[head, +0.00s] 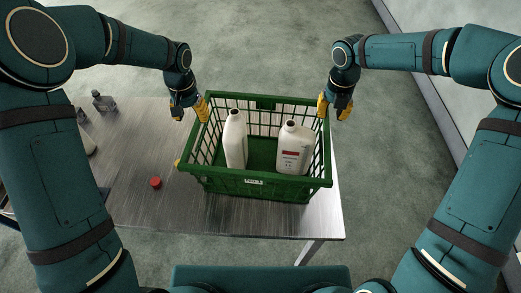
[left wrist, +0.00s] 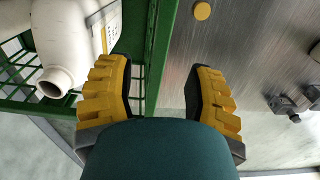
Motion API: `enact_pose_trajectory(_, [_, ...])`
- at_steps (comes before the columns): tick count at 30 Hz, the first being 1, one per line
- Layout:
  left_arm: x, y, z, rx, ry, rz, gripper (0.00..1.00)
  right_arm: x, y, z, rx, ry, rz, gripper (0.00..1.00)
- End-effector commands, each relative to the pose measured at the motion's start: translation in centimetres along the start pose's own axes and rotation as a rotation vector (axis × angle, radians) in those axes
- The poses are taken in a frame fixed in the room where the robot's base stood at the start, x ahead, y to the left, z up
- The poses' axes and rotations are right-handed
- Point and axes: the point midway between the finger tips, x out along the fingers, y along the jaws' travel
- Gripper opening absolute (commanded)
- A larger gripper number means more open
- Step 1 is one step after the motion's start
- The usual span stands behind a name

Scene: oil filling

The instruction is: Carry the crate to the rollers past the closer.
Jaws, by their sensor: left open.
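The green crate (head: 262,186) stands upright on the metal table, with two open white bottles in it, one at left (head: 235,140) and one at right (head: 294,148). My left gripper (head: 190,109) is open at the crate's left side. In the left wrist view its fingers (left wrist: 158,98) are spread, with the crate's green rim (left wrist: 162,50) showing between them and a white bottle (left wrist: 65,45) at left. My right gripper (head: 334,107) is at the crate's right side, its fingers apart, one near the rim and one outside. I cannot make out the rollers or the closer.
A red cap (head: 155,183) lies on the table (head: 130,210) left of the crate. A yellow cap (left wrist: 201,11) lies close beside the crate. Small dark objects (head: 103,101) stand at the table's far left. The floor beyond the table is clear.

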Motion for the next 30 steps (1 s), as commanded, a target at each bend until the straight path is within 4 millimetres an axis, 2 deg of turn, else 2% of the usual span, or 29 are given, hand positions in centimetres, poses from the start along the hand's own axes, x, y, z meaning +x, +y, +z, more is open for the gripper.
enact_pose_trajectory(1, [1.1, 0.0, 0.1, -0.001, -0.003, 0.000, 0.53, 1.1, 0.0, -0.1, -0.001, 0.004, 0.001, 0.28])
enact_pose_trajectory(6, [4.0, 0.0, 0.0, 0.001, -0.002, -0.001, 0.53, 4.0, 0.0, 0.0, 0.000, 0.003, 0.000, 0.28])
enact_pose_trajectory(12, [6.6, -0.1, 0.0, -0.001, -0.001, -0.001, 0.53, 6.7, 0.0, 0.0, 0.000, 0.002, 0.000, 0.28])
enact_pose_trajectory(18, [7.7, -0.1, 0.0, 0.000, 0.000, -0.001, 0.53, 7.8, 0.0, 0.0, 0.001, 0.000, 0.001, 0.28])
enact_pose_trajectory(28, [7.8, 0.0, 0.0, 0.000, 0.001, -0.001, 0.52, 7.9, 0.0, 0.0, 0.001, 0.000, 0.000, 0.28])
enact_pose_trajectory(30, [7.8, 0.0, 0.0, 0.000, 0.001, 0.000, 0.27, 7.9, 0.0, 0.0, 0.001, 0.000, 0.000, 0.03])
